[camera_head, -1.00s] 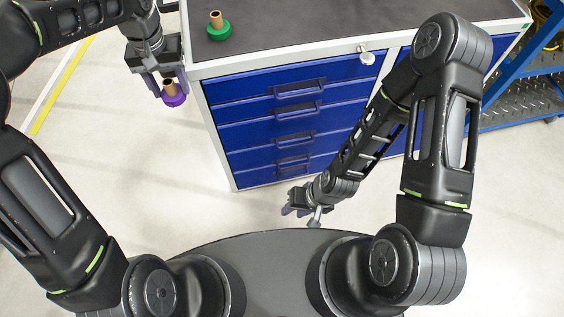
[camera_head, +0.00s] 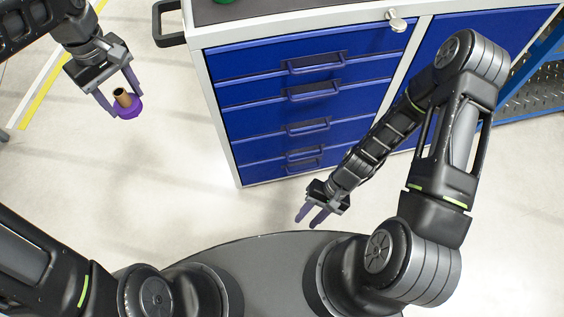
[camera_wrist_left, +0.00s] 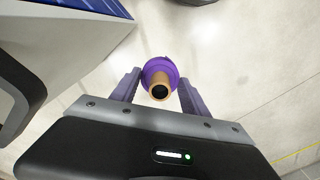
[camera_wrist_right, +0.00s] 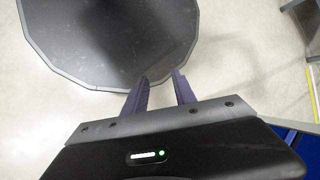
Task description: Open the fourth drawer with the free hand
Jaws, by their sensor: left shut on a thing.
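My left gripper (camera_head: 122,106) is shut on a purple round piece with a brown tube (camera_head: 126,101). It holds this piece in the air left of the blue drawer cabinet, apart from it. The left wrist view shows the purple piece (camera_wrist_left: 160,78) between the fingers. My right gripper (camera_head: 310,214) is open and empty in front of the cabinet's lower part, pointing back towards my base. The cabinet has a stack of blue drawers with bar handles, all looking closed. The fourth drawer (camera_head: 306,153), counted from the top, is near the bottom, seen steeply from above.
A key or lock knob (camera_head: 397,22) sticks out at the cabinet's top right. A dark side handle (camera_head: 168,25) juts from its left side. A green piece (camera_head: 226,1) is cut off at the top edge. A blue rack (camera_head: 535,85) stands right. Floor before the drawers is clear.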

